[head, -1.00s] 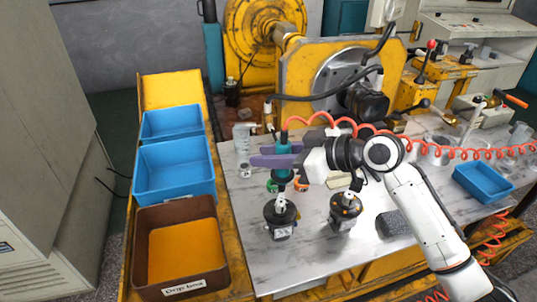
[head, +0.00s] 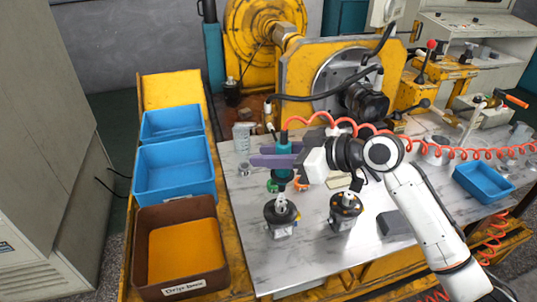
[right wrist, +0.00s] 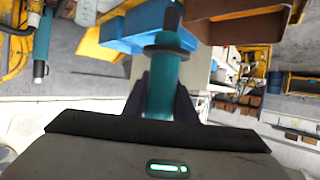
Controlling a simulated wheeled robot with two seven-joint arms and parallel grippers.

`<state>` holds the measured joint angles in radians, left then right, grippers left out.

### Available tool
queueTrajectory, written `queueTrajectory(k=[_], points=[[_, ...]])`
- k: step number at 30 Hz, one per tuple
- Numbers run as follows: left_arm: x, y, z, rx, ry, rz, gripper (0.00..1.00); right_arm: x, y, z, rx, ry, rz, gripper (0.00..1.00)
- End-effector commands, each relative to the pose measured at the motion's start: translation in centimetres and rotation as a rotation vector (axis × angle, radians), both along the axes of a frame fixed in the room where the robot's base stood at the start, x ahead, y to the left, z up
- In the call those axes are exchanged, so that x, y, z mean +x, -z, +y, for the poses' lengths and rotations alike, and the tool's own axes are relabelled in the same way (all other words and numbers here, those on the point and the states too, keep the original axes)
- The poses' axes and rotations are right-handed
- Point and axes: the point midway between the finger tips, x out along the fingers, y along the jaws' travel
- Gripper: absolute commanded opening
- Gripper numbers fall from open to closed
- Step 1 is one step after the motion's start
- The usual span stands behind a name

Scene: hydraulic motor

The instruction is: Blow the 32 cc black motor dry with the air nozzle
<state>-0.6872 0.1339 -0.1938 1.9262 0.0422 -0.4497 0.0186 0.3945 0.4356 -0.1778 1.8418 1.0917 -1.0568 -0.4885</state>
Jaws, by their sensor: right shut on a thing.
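My right gripper (head: 276,161), with purple fingers, is shut on the teal air nozzle (head: 282,145), held roughly upright above the table. In the right wrist view the nozzle (right wrist: 161,88) stands between the dark fingers (right wrist: 160,100). A red coiled hose runs right from the nozzle's top. Two black motors stand on the table: one (head: 281,217) just below the nozzle's lower end in the picture, one (head: 345,210) to its right. Both have a shaft on top and a pale label. I cannot read which is 32 cc. My left gripper is not in view.
At the left stand two blue bins (head: 168,172) and a labelled brown box (head: 150,270) with an orange floor. A grey block (head: 393,223) lies right of the motors, and a small blue tray (head: 484,184) farther right. The marble table's front left (head: 255,270) is clear.

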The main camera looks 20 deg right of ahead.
Motion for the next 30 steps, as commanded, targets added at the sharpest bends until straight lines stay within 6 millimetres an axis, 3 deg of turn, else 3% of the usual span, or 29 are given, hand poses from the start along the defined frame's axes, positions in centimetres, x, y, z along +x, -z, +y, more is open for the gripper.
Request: queueTrajectory(k=[5, 24, 30], points=[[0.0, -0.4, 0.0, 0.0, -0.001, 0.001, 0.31, 0.0, -0.6, 0.0, 0.0, 0.001, -0.002, 0.0], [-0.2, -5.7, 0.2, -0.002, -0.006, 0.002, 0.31, 0.0, -6.9, 0.0, -0.001, -0.001, -0.002, 0.0], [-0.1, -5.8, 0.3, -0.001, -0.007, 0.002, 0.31, 0.0, -7.1, 0.0, 0.001, 0.0, -0.001, 0.0]])
